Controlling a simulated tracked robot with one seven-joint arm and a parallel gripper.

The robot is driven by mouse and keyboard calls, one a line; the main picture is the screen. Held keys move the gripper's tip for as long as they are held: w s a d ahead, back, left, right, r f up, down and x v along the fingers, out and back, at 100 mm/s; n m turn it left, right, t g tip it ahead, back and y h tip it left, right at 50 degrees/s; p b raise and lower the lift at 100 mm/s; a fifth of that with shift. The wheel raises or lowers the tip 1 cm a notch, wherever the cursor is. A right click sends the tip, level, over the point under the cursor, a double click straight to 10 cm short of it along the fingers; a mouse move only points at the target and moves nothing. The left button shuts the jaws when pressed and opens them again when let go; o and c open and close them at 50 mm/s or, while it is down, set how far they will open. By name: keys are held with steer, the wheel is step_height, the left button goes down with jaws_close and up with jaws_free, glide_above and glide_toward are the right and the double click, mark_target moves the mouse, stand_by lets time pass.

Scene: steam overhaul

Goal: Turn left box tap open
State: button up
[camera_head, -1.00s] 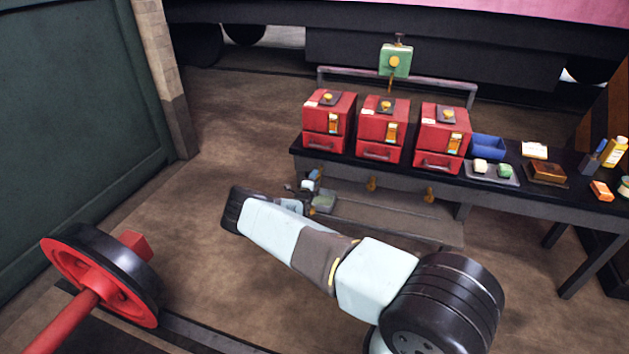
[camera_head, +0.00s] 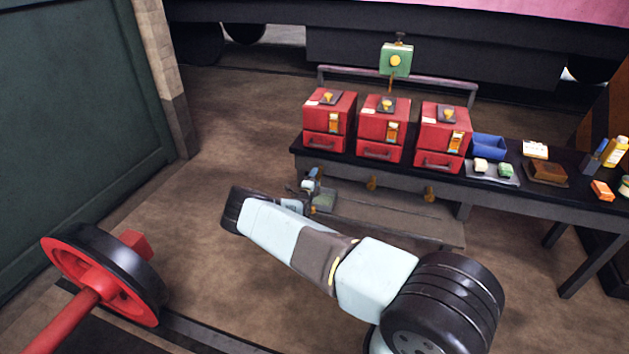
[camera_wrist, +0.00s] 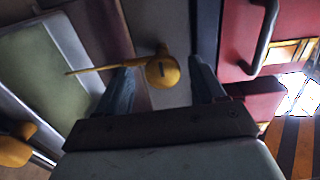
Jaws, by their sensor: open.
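Three red boxes stand in a row on the dark bench; the left box (camera_head: 328,119) is nearest the bench's left end. In the wrist view a brass tap (camera_wrist: 162,71) with a round knob and a thin lever pointing left sits between my open fingers. My gripper (camera_wrist: 160,76) has one finger on each side of it, and I cannot tell whether either touches. In the head view my gripper (camera_head: 312,186) is at the bench's front edge below the left box, and the tap there is mostly hidden.
Brass taps hang under the middle box (camera_head: 372,183) and right box (camera_head: 430,194). A red drawer handle (camera_wrist: 264,40) is close on the wrist view's right. A lower shelf (camera_head: 390,222) lies under the bench. A red-and-black wheel (camera_head: 105,275) is at left; floor between is clear.

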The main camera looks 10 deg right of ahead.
steer(key=v, duration=1.3)
steer(key=shift+s+a, duration=0.2)
steer(key=shift+s, duration=0.1)
steer(key=shift+f, duration=0.1)
steer(key=s+d+r+m+g+h, duration=0.2)
steer(key=d+r+m+g, duration=0.2)
steer(key=r+m, duration=0.5)
steer(key=s+d+r+m+g+h, duration=0.2)
steer(key=d+r+m+g+h, duration=0.15)
steer(key=r+m, duration=0.55)
steer(key=s+d+r+m+g+y, duration=0.2)
steer(key=s+r+m+g+y, duration=0.15)
steer(key=s+r+m, duration=0.85)
steer(key=s+d+r+m+g+y, duration=0.3)
steer(key=s+r+m+y, duration=0.3)
steer(key=r, duration=0.9)
steer(key=s+a+r+m+t+y, duration=0.1)
steer(key=s+r+m, duration=0.3)
steer(key=s, duration=0.6)
steer(key=s+a+r+m+t+y, duration=0.2)
steer(key=s+a+r+m, duration=0.2)
steer(key=s, duration=0.5)
steer(key=s+a+r+m+t+y, duration=0.1)
steer(key=s+a+r+m+y, duration=0.1)
steer(key=s+r, duration=0.5)
steer(key=s+a+m, duration=0.1)
steer(key=s, duration=0.2)
steer(key=shift+s+r+m+y, duration=0.2)
steer(key=shift+s+m+y, duration=0.1)
steer(key=shift+m, duration=0.1)
